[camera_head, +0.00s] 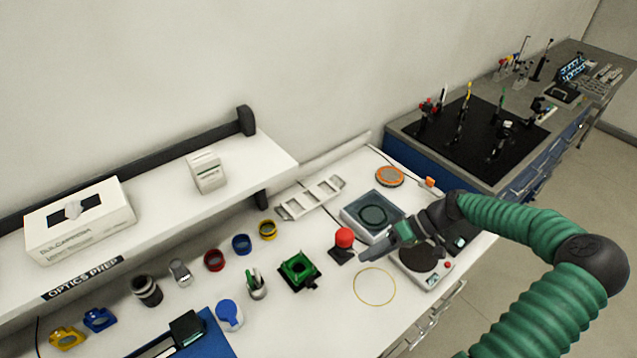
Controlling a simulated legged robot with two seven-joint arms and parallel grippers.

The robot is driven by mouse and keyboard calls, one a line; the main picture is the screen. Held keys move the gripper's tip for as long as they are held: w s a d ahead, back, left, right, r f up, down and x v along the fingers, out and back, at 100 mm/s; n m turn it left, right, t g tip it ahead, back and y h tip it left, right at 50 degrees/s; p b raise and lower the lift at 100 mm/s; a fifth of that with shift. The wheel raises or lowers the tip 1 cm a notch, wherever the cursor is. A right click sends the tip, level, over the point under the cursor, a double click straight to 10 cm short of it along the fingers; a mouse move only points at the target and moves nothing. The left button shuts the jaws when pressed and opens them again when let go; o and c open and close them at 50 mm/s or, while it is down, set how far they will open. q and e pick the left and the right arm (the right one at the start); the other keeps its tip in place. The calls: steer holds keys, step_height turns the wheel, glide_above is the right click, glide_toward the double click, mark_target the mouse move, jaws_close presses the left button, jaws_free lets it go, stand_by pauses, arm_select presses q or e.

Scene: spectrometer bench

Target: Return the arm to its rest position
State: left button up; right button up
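My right arm comes in from the lower right in green ribbed sleeves with dark joints. Its gripper (368,258) hangs above the white bench, over the near side of a small dark stand with a red top (344,238). The fingers point left and down. I see nothing held between them, but at this angle I cannot tell whether they are apart. My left gripper is not in view.
Beside the gripper are a thin yellow ring (375,287), a device with a round dark plate (425,262) and a square grey-blue unit (373,213). A green mount (299,270) stands left. A shelf (150,215) runs along the wall. A black breadboard (478,140) lies behind.

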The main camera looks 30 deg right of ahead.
steer(key=a+f+g+h, duration=0.1)
steer(key=a+f, duration=0.1)
steer(key=a, duration=0.2)
steer(key=s+a+f+g+h+b, duration=0.1)
steer(key=a+f+g+h, duration=0.1)
steer(key=a, duration=0.2)
steer(key=a+f+n+g+h, duration=0.1)
steer(key=a+f+g, duration=0.1)
steer(key=a, duration=0.2)
steer(key=shift+s+a+b, duration=0.1)
steer(key=shift+s+b, duration=0.25)
steer(key=shift+s, duration=0.05)
steer(key=s+a+r+t+h+b, duration=0.1)
steer(key=s+a+r+t+h, duration=0.1)
steer(key=a, duration=0.7)
step_height(320, 180, up, 4)
steer(key=t+h, duration=0.1)
steer(key=h, duration=0.1)
steer(key=shift+f+h+b, duration=0.25)
steer(key=shift+h+b, duration=0.1)
steer(key=shift+h, duration=0.05)
steer(key=shift+d, duration=0.15)
